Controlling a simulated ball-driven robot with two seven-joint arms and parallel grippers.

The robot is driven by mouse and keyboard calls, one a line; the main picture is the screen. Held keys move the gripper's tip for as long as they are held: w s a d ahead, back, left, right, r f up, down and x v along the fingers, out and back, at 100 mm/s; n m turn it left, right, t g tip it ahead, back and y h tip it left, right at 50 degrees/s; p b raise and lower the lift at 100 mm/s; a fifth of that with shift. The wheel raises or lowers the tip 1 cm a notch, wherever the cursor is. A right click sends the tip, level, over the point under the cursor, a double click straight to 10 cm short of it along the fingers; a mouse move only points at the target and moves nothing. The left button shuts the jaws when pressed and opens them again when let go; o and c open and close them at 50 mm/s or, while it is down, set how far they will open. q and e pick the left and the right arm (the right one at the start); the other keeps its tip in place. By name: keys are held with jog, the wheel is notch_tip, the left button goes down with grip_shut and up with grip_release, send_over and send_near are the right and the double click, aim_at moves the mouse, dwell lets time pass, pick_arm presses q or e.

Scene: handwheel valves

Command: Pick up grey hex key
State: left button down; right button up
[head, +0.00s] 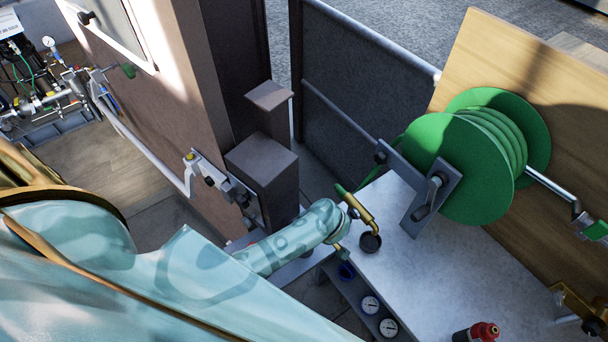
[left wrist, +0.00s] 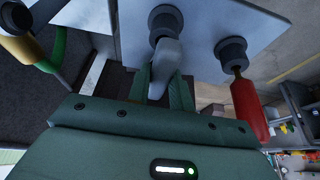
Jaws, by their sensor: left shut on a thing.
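In the left wrist view, my left gripper (left wrist: 168,90) has its two green fingers closed on a pale grey handle (left wrist: 166,62), which looks like the grey hex key. Its far end meets a black round holder (left wrist: 165,20) on a light panel. I cannot tell whether it is still seated in the holder. In the head view my left arm reaches the near-left edge of the grey bench (head: 455,275). My own arm hides the gripper and the key there. My right gripper is in neither view.
A red-handled tool (left wrist: 249,108) hangs in a second holder beside the key. A brass piece (head: 358,207) stands close to my left arm. Gauges (head: 370,305) line the bench front. A green hose reel (head: 470,160) and a red-topped bottle (head: 482,332) are further right.

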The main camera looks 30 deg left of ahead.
pick_arm(q)
jog(key=shift+r, duration=0.15)
jog(key=shift+r, duration=0.35)
notch_tip(320, 180, up, 28)
jog(key=p, duration=1.3)
jog(key=shift+f, duration=0.2)
jog(key=c, duration=2.1)
grip_release()
jog(key=shift+o, duration=1.3)
grip_shut()
